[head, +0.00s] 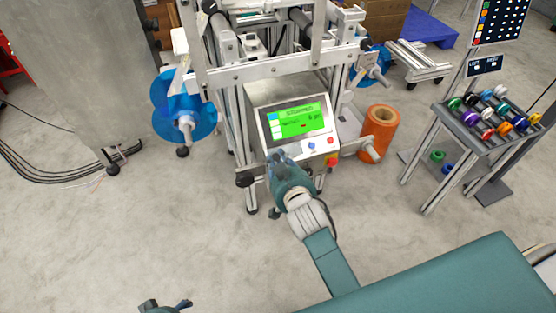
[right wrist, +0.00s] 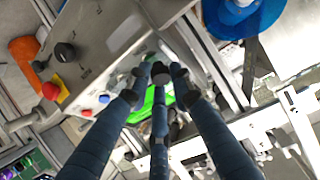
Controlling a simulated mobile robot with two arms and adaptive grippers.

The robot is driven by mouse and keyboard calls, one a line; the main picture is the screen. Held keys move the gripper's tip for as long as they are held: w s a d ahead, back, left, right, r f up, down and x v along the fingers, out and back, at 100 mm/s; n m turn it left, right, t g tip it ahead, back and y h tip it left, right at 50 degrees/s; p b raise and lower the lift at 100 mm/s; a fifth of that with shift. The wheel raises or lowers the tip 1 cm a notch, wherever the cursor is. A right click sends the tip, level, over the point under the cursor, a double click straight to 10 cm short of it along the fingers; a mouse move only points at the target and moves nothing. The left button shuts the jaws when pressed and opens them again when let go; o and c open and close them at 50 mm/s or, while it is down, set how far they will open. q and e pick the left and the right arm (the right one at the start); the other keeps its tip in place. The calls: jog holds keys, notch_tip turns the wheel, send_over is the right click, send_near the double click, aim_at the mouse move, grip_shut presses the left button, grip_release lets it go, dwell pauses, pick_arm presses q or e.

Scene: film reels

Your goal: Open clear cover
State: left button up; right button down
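The machine (head: 263,75) stands at the top middle of the head view, a metal frame with rollers. I cannot make out a clear cover on it for certain. My right gripper (head: 279,158) is in front of the machine's control panel, just below its green screen (head: 298,118). In the right wrist view its three dark blue fingers (right wrist: 161,75) are spread with nothing between them, pointing toward the panel and frame. I cannot tell whether they touch it. Only part of my left gripper (head: 166,306) shows at the bottom edge, and its fingers are unclear.
Blue reels (head: 184,105) flank the machine. A rack of coloured spools (head: 490,115) is further right. A grey cabinet (head: 80,70) and cables are at left. The floor between is clear.

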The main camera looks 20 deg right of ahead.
pick_arm(q)
jog(key=shift+r, duration=0.1)
pick_arm(e)
jog(key=shift+w+r, duration=0.1)
jog(key=shift+r, duration=0.05)
pick_arm(q)
jog(key=s+f+p, duration=0.3)
jog(key=s+f, duration=0.1)
jog(key=f, duration=0.6)
jog(key=shift+a+f+g, duration=0.15)
jog(key=shift+a+g, duration=0.05)
jog(key=shift+g, duration=0.1)
pick_arm(e)
jog(key=w+r, duration=0.3)
jog(key=shift+w+a, duration=0.1)
jog(key=shift+a, duration=0.05)
pick_arm(q)
jog(key=shift+s, duration=0.1)
pick_arm(e)
jog(key=c, duration=1.6)
grip_release()
jog(key=shift+o, duration=0.2)
jog(key=v, duration=1.2)
